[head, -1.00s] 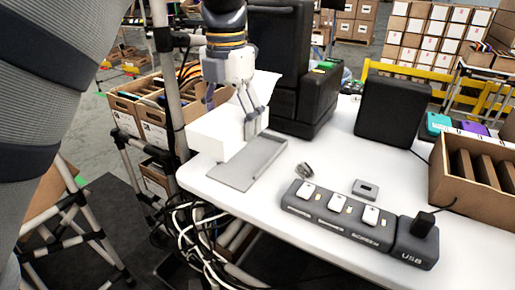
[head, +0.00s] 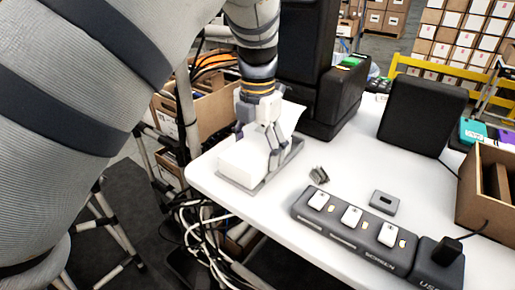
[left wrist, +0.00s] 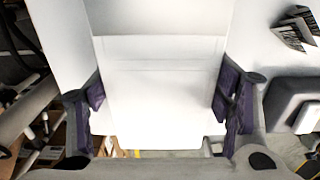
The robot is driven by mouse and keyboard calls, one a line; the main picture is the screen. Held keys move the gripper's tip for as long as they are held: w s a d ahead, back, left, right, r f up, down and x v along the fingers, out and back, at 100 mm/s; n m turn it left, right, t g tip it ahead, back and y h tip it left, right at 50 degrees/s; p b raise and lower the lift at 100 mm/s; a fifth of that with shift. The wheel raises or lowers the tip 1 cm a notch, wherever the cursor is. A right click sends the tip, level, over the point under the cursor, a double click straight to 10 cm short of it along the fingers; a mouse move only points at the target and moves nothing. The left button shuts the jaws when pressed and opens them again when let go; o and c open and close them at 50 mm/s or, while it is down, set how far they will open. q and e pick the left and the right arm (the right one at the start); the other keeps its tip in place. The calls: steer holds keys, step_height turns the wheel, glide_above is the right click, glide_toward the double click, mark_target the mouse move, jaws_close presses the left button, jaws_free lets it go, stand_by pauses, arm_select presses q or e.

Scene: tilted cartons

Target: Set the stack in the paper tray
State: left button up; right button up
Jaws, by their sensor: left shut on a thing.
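The stack is a block of white paper (head: 243,162); it also fills the middle of the left wrist view (left wrist: 160,95). My left gripper (head: 258,143) is shut on it from above, with one dark finger on each side in the left wrist view (left wrist: 160,108). The stack is down within the outline of the flat grey paper tray (head: 290,157), whose rim shows along its front and right sides. I cannot tell whether its underside touches the tray floor. My right gripper is in neither view.
The tray lies near the white table's (head: 335,160) left edge. A black power strip (head: 350,228), a small grey block (head: 384,202) and a small metal clip (head: 319,175) lie to the right. Black equipment (head: 338,98) stands behind. Cables hang below the table edge.

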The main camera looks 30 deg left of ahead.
mark_target(258, 145)
arm_select(q)
steer(key=o, duration=1.7)
steer(key=shift+f, duration=0.1)
step_height(258, 145, up, 12)
steer(key=shift+r, duration=0.15)
